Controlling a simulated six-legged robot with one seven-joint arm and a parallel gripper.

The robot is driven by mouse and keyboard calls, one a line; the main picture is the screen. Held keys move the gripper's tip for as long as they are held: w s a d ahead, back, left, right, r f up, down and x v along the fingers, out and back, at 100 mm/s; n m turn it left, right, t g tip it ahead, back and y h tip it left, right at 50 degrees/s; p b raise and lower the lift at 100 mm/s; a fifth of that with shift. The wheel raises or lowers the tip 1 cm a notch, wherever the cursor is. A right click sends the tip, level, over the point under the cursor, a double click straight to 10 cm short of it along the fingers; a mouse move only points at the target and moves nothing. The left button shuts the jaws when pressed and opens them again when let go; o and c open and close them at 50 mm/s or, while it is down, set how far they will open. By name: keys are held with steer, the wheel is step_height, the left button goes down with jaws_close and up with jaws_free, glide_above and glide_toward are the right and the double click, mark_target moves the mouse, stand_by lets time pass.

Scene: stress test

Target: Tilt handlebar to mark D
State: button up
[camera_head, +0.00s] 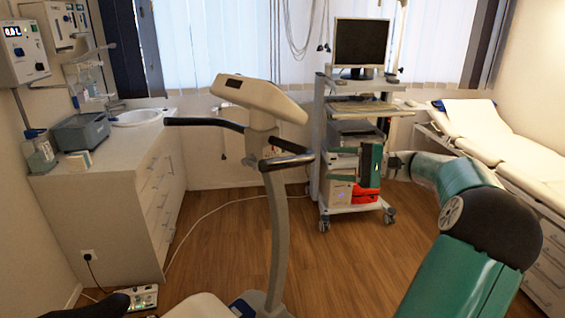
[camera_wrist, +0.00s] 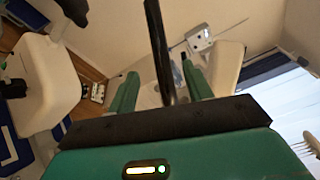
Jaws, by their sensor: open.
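The handlebar (camera_head: 287,160) is a dark bar on the pale upright post of an exercise bike. Its other grip (camera_head: 205,123) reaches left below the pale console (camera_head: 260,98). My gripper (camera_head: 335,162) is just right of the near grip's end, with my green arm coming in from the right. In the wrist view, my gripper (camera_wrist: 158,70) is open, its two green fingers on either side of the dark handlebar (camera_wrist: 158,40), with gaps on both sides. I cannot tell how deep the bar lies between them. I cannot make out mark D.
A wheeled cart (camera_head: 335,110) with a monitor (camera_head: 360,43) stands behind my gripper. A white examination bed (camera_head: 500,150) is at right. A cabinet with a sink (camera_head: 142,118) is at left. Wooden floor (camera_head: 225,235) is open around the bike, with a white cable on it.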

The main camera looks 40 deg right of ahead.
mark_target(296, 162)
steer(key=x, duration=1.2)
steer(key=shift+w+a, duration=0.25)
steer(key=shift+w, duration=0.05)
